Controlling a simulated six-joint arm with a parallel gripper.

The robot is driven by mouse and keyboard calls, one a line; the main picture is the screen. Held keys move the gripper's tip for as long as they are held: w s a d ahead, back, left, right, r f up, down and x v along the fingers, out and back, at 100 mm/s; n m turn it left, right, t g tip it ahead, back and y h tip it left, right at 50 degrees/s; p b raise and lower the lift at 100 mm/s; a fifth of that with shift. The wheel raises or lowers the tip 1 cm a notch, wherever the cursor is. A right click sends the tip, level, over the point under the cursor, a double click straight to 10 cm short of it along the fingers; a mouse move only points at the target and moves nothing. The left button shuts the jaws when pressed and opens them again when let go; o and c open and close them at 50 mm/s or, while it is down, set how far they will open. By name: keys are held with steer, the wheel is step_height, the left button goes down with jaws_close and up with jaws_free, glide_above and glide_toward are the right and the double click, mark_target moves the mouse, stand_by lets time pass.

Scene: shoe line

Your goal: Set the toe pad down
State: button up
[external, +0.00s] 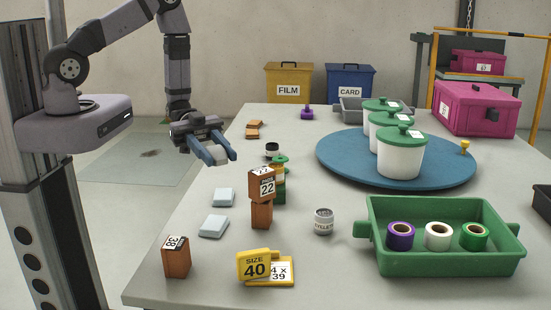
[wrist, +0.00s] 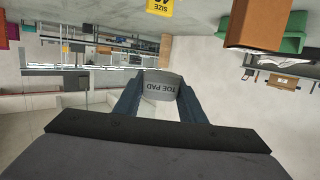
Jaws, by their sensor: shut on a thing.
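The toe pad (wrist: 160,86) is a pale grey block with its "TOE PAD" label upside down in the wrist view. My gripper (wrist: 160,92) is shut on it, with one blue finger on each side. In the external view the gripper (external: 218,154) is raised near the table's left edge, and the pale pad (external: 218,156) shows partly between the fingers. The fingers hide some of it. The pad appears held in the air, clear of the table (external: 330,270).
Two pale blocks (external: 223,197) (external: 213,227) lie on the table's left side. Brown numbered blocks (external: 261,214), a brown block (external: 176,257) and a yellow size sign (external: 254,264) stand nearby. A blue turntable (external: 340,170) with lidded pots and a green tray (external: 445,262) are right.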

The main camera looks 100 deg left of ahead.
mark_target(217, 150)
steer(key=shift+r+p, duration=2.25)
steer(key=shift+p, duration=0.15)
steer(key=shift+w+r, duration=0.15)
steer(key=shift+r, duration=0.05)
steer(key=n+t+y, duration=0.2)
steer(key=n+y, duration=0.1)
steer(key=n+t+y, duration=0.2)
steer(key=shift+a+f, duration=0.15)
steer(key=shift+a, duration=0.2)
steer(key=shift+s+d+f, duration=0.1)
steer(key=shift+s+d, duration=0.1)
steer(key=shift+d, duration=0.2)
